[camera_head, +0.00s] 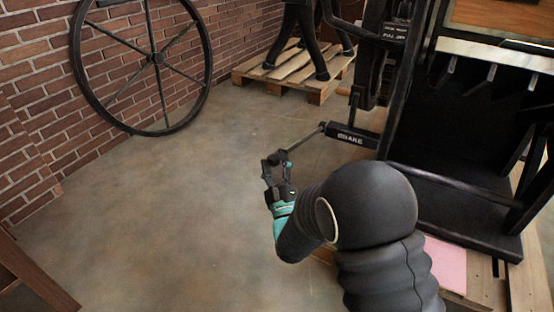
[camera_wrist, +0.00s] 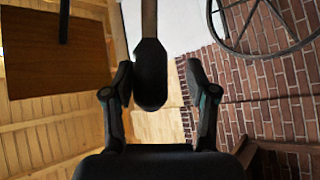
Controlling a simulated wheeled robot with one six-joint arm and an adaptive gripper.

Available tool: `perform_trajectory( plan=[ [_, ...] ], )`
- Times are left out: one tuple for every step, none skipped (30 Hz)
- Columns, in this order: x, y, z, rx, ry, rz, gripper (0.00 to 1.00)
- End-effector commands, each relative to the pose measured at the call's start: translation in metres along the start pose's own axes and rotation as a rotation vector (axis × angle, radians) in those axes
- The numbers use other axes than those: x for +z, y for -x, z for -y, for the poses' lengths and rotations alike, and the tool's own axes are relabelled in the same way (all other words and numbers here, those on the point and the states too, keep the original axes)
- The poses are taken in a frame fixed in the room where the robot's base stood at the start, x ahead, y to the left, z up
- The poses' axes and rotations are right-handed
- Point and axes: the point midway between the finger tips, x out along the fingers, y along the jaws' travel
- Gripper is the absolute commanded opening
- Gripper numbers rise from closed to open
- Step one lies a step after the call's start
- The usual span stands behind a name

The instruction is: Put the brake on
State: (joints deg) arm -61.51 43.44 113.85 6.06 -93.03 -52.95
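The brake lever (camera_head: 303,140) is a thin rod reaching left and slightly down from a black block labelled BRAKE (camera_head: 351,135) on the press. In the wrist view its dark, rounded grip (camera_wrist: 150,75) hangs down from a brown rod. My gripper (camera_head: 274,161) is at the lever's free end. In the wrist view my gripper (camera_wrist: 160,80) has its two fingers apart, with the grip showing between them, closer to the left finger. I cannot tell whether that finger touches it. The lever's tip is partly hidden by my gripper in the head view.
The black hand press (camera_head: 455,135) stands at the right on wooden boards. A large spoked wheel (camera_head: 157,58) leans against the brick wall (camera_head: 45,85). A wooden pallet (camera_head: 300,75) carries dark iron legs behind. The floor (camera_head: 150,200) at left is clear.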

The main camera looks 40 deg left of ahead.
Motion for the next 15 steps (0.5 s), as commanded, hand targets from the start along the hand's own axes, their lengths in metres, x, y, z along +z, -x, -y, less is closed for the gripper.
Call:
perform_trajectory(
  plan=[
    [0.001,0.000,-0.001,0.001,0.000,0.000,0.62],
    [0.001,0.000,-0.001,0.003,0.000,0.000,0.62],
    [0.001,-0.001,-0.002,0.005,0.001,0.001,0.62],
    [0.002,-0.001,-0.003,0.006,0.001,0.001,0.62],
    [0.002,-0.001,-0.004,0.007,0.001,0.002,0.62],
    [0.002,-0.001,-0.004,0.008,0.001,0.002,0.62],
    [0.002,-0.002,-0.005,0.009,0.001,0.002,0.62],
    [0.002,-0.001,-0.005,0.009,0.001,0.002,0.62],
    [0.002,0.000,-0.005,0.010,0.001,0.002,0.62],
    [0.002,0.001,-0.005,0.010,0.001,0.002,0.62],
    [0.002,0.003,-0.005,0.010,0.001,0.002,0.62],
    [0.002,0.006,-0.005,0.009,0.001,0.002,0.62],
    [0.002,0.010,-0.005,0.008,0.001,0.003,0.62],
    [0.002,0.014,-0.004,0.008,0.001,0.003,0.62],
    [0.002,0.020,-0.004,0.007,0.001,0.002,0.62]
  ],
)
